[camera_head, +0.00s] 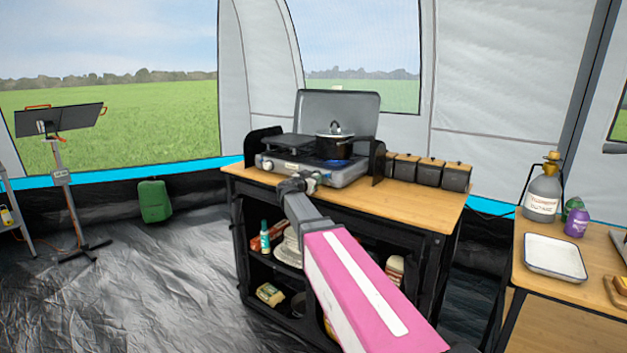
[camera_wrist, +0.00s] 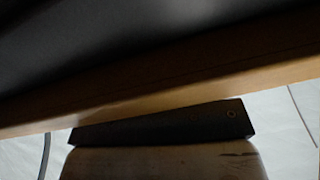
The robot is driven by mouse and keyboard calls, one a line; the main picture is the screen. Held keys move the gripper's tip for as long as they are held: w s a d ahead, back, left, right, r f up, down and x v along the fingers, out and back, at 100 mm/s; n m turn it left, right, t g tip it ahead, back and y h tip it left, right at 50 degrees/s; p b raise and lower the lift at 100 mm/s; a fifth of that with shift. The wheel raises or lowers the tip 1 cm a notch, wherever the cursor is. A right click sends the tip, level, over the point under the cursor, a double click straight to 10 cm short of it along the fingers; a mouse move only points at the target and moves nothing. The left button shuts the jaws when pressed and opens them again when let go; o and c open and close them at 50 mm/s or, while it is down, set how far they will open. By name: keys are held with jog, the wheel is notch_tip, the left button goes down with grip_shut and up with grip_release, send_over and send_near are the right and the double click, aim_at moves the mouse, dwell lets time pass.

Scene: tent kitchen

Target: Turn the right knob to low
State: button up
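The camp stove (camera_head: 350,170) stands on the wooden-topped kitchen stand, its grey lid raised at the back. A black pot (camera_head: 334,143) with a lid sits on its right side. A small knob (camera_head: 267,165) shows at the left of the stove's front. My gripper (camera_head: 312,180) is at the right part of the stove's front, and I cannot make out the right knob behind it. Whether the gripper touches the knob, and whether its fingers are open or shut, is too small to tell. The wrist view shows only dark surfaces and a wooden edge, with no knob recognisable.
Black windscreens flank the stove. Several dark canisters (camera_head: 428,170) with wooden lids stand right of it on the wooden top (camera_head: 408,196). Shelves below hold food and dishes. A second table at right carries a white tray (camera_head: 555,258) and bottles. The floor at left is largely clear.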

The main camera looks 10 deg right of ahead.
jog(key=n, duration=0.4)
jog(key=shift+n, duration=0.3)
dwell(0.3)
jog(key=o, duration=0.7)
jog(key=shift+c, duration=0.2)
jog(key=v, duration=1.1)
jog(key=shift+w+r, duration=0.1)
jog(key=shift+r, duration=0.05)
